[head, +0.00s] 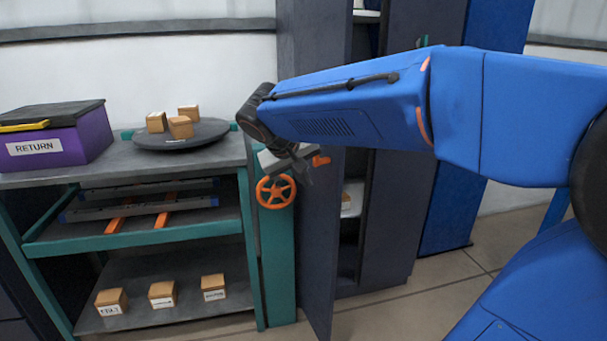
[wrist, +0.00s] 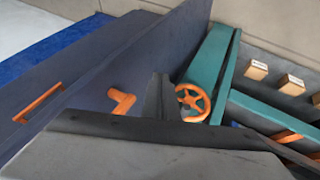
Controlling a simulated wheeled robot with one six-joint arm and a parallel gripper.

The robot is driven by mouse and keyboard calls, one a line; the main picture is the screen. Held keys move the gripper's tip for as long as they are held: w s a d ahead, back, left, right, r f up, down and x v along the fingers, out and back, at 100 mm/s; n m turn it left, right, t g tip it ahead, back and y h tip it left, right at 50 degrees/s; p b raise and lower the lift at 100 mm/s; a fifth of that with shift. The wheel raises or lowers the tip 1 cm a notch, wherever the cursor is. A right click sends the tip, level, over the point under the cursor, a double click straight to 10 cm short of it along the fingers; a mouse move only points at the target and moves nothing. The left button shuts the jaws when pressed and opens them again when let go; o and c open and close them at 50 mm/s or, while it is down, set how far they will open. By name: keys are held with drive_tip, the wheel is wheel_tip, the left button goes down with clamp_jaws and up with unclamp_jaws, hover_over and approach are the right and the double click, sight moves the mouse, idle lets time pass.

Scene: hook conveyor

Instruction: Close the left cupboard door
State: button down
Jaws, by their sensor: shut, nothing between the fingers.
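The left cupboard door (head: 318,240) is a tall dark grey panel standing open, swung outward, with the cupboard's inside showing to its right. Its orange handle (head: 320,161) shows just right of my gripper (head: 302,176). In the wrist view the same door (wrist: 150,60) and its handle (wrist: 122,102) lie left of my dark fingertips (wrist: 160,97). My gripper is shut and empty, on the handle side of the door. I cannot tell whether it touches the panel. The right cupboard door (head: 400,210) appears shut; its orange handle (wrist: 38,103) shows in the wrist view.
A teal-framed bench (head: 130,240) with an orange handwheel (head: 275,191) stands close left of the door. It bears a purple RETURN box (head: 60,145), a dark turntable (head: 205,135) with small boxes, and more boxes below. Open floor (head: 380,318) lies in front of the cupboard.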

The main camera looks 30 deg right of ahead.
sight(327, 193)
drive_tip(key=shift+w+d+f, duration=0.2)
drive_tip(key=shift+d+f, duration=0.4)
drive_tip(key=shift+d, duration=0.45)
drive_tip(key=shift+w+d+f, duration=0.15)
drive_tip(key=shift+d+f, duration=0.5)
drive_tip(key=shift+d, duration=0.35)
drive_tip(key=shift+w+d+f, duration=0.2)
drive_tip(key=shift+d+f, duration=0.4)
drive_tip(key=shift+d, duration=0.45)
drive_tip(key=shift+d, duration=0.2)
